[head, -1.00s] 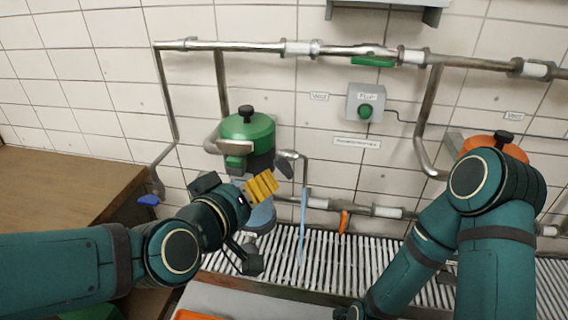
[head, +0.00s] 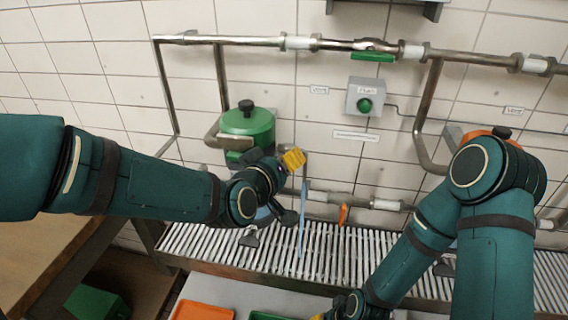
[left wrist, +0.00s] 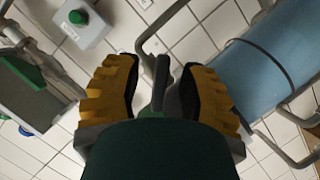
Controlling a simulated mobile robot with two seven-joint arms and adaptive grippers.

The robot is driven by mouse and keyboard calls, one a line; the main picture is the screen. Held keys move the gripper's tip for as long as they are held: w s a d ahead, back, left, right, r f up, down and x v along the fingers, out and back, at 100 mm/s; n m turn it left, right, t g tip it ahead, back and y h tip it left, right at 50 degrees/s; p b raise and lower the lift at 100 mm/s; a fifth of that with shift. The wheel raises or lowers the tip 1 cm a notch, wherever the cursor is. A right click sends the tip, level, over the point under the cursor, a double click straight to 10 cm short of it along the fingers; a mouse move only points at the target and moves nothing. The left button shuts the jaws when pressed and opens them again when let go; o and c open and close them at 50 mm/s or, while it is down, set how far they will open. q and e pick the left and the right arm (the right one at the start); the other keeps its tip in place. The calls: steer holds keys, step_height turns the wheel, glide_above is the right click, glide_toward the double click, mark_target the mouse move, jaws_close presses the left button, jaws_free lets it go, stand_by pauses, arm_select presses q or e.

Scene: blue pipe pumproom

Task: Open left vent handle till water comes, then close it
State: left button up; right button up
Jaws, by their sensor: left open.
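My left gripper (head: 292,158) is beside the green-topped filter housing (head: 247,126), at the vent pipe to its right. In the left wrist view its yellow fingers (left wrist: 160,95) are open, apart on either side of a dark lever (left wrist: 161,78), which looks like the left vent handle. I cannot tell whether they touch it. In the head view the gripper hides the handle. A thin light-blue stream, looking like water, (head: 301,225) hangs below the vent pipe (head: 305,165). My right gripper (head: 335,314) is at the bottom edge, mostly cut off.
A grey box with a green button (head: 364,98) is on the tiled wall. A second housing with an orange top (head: 490,133) stands right, partly behind my right arm. A slatted drain grate (head: 330,250) runs below. An orange tray (head: 203,311) is at the front.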

arm_select(q)
jaws_close()
arm_select(e)
steer(key=shift+r, duration=0.15)
arm_select(q)
steer(key=shift+r+m+y+p, duration=0.15)
steer(key=shift+m+y+p, duration=0.2)
steer(key=shift+p, duration=0.5)
steer(key=m+y+p, duration=0.1)
steer(key=m+p, duration=0.2)
steer(key=p, duration=0.1)
steer(key=shift+y, duration=0.35)
steer(key=shift+m+y+p, duration=0.5)
steer(key=shift+m+p, duration=0.05)
steer(key=shift+p, duration=0.6)
steer(key=shift+m+y+p, duration=0.3)
steer(key=shift+m+p, duration=0.1)
steer(key=shift+p, duration=0.1)
arm_select(e)
step_height(320, 180, up, 9)
steer(key=w, duration=0.2)
steer(key=shift+d+t, duration=0.2)
steer(key=shift+t, duration=0.1)
arm_select(q)
steer(key=shift+a, duration=0.1)
